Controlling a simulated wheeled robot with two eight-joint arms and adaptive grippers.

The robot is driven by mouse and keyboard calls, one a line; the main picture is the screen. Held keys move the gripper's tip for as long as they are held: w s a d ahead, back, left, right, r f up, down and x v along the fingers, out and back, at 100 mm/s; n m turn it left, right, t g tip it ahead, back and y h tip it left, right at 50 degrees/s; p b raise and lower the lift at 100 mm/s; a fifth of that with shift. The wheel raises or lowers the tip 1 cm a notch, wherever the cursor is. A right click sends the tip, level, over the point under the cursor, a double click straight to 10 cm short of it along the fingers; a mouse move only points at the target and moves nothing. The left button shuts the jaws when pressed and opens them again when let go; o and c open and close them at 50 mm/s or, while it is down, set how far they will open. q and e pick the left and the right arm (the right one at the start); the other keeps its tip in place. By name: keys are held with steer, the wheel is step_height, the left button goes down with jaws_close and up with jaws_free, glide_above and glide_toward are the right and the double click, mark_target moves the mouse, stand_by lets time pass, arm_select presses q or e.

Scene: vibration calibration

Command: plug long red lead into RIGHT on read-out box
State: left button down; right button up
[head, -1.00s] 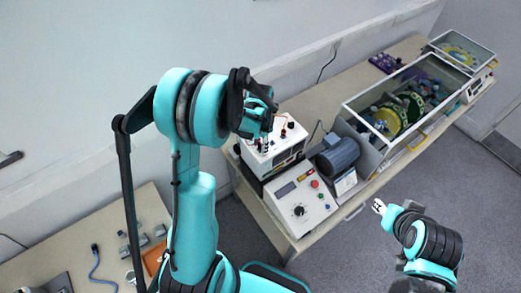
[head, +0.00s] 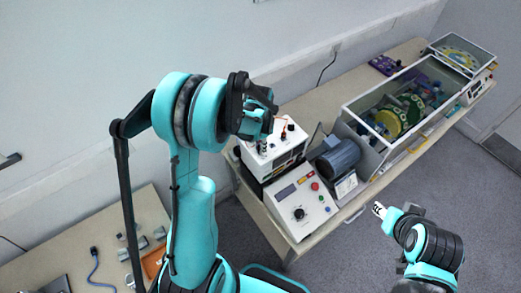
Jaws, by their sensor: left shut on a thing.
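The white box with terminals on its top (head: 290,152), which looks like the read-out box, stands on the bench. My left gripper (head: 266,128) is over the rear left part of its top and hides some of the terminals. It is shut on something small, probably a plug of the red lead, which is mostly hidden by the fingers. A thin red lead (head: 284,124) shows just right of the gripper. I cannot tell whether the plug touches a socket, and the RIGHT label is too small to read. My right gripper (head: 379,210) hangs over the floor, away from the bench, its fingers too small to judge.
A control box with a knob and buttons (head: 300,203) stands in front of the white box. A grey motor (head: 338,157) and a long clear-sided rig (head: 400,112) are to the right. A second table (head: 60,248) at lower left holds small parts and a blue cable.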

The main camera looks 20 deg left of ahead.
arm_select(q)
steer(key=shift+n, duration=0.3)
steer(key=shift+n+b, duration=0.6)
steer(key=shift+n, duration=1.1)
steer(key=shift+f+n+b, duration=0.1)
steer(key=shift+n+b, duration=0.55)
steer(key=shift+n, duration=1.35)
steer(key=shift+n+b, duration=0.65)
steer(key=shift+n, duration=1.35)
